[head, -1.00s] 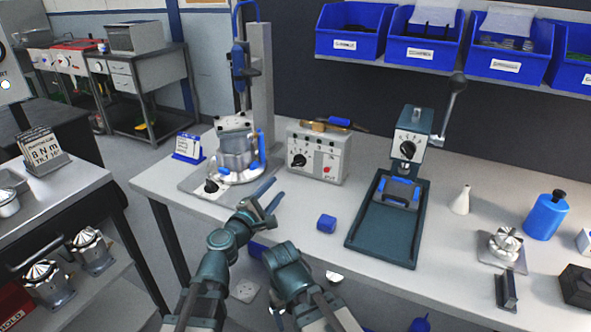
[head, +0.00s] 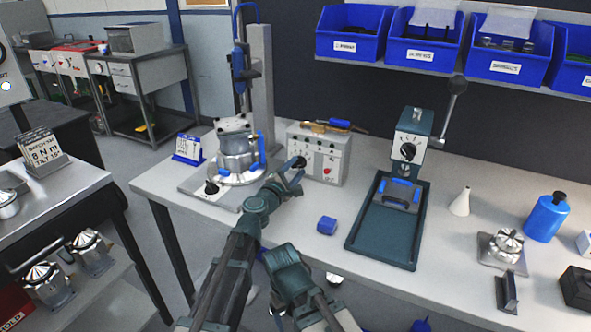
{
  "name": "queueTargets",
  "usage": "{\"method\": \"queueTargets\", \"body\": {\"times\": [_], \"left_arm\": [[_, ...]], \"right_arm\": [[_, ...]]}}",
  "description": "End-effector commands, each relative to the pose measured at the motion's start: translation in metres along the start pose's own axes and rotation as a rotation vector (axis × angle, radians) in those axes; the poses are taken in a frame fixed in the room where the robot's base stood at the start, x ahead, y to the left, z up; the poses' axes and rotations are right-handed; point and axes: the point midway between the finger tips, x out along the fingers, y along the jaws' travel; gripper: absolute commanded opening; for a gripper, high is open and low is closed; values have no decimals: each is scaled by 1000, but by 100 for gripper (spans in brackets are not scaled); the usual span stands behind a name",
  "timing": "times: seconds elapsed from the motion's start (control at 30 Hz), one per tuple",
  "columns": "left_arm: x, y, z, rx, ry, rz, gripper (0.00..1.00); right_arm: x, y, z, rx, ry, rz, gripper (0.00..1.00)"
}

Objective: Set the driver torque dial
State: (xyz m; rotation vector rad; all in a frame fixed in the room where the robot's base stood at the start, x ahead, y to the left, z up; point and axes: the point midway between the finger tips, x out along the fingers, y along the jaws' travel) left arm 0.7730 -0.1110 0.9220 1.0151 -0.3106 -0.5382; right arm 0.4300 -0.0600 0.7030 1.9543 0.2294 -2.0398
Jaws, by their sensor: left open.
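The grey control box (head: 331,148) stands at the back of the bench with a black dial (head: 300,162) on the left of its front and a red button. A driver with a blue grip (head: 340,123) lies on top of it. My left gripper (head: 295,175) is open, its fingers just in front of the dial; I cannot tell whether they touch it. The dial's scale is partly hidden. My right arm is low in the middle of the view, and its gripper cannot be made out. A card stand (head: 45,148) at the left reads 8 Nm.
A fixture with a metal housing (head: 237,158) stands left of the box, beside a tall column. A green press (head: 409,146) with a tray stands to the right. Blue bins (head: 425,38) hang above.

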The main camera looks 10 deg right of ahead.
Motion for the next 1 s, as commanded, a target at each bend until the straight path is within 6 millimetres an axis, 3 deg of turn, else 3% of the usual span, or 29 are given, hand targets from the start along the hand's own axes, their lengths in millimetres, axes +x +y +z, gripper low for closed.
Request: {"method": "queueTargets", "body": {"times": [0.1, 0.37, 0.77, 1.0], "left_arm": [[-1, 0, 0, 0, 0, 0, 44], [-1, 0, 0, 0, 0, 0, 0], [-1, 0, 0, -14, 0, 0, 0], [-1, 1, 0, -123, 0, 0, 0]], "right_arm": [[0, 0, 0, 0, 0, 0, 81], [0, 0, 0, 0, 0, 0, 81], [0, 0, 0, 0, 0, 0, 81], [-1, 0, 0, 0, 0, 0, 81]]}}
